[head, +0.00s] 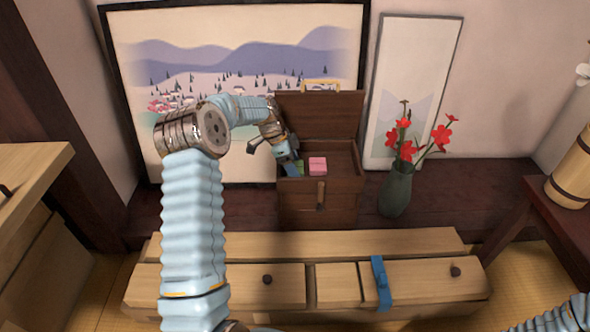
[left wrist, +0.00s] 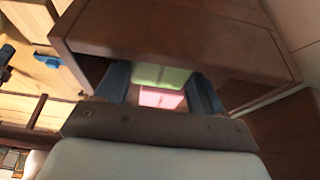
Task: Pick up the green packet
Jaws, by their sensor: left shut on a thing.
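The green packet (head: 299,167) is inside the open wooden box (head: 300,213) on the raised dark floor, partly hidden by my left gripper (head: 290,163) in the head view. In the left wrist view the green packet (left wrist: 162,76) lies between the two fingers of my left gripper, which is shut on it. A pink packet (head: 317,165) is right beside it; it also shows in the left wrist view (left wrist: 160,98). My right gripper is out of view.
The box's raised lid (head: 320,112) stands behind the packets. A vase (head: 396,192) with red flowers stands to the right of the box. A low wooden chest (head: 235,283) with a blue strap (head: 380,282) lies in front.

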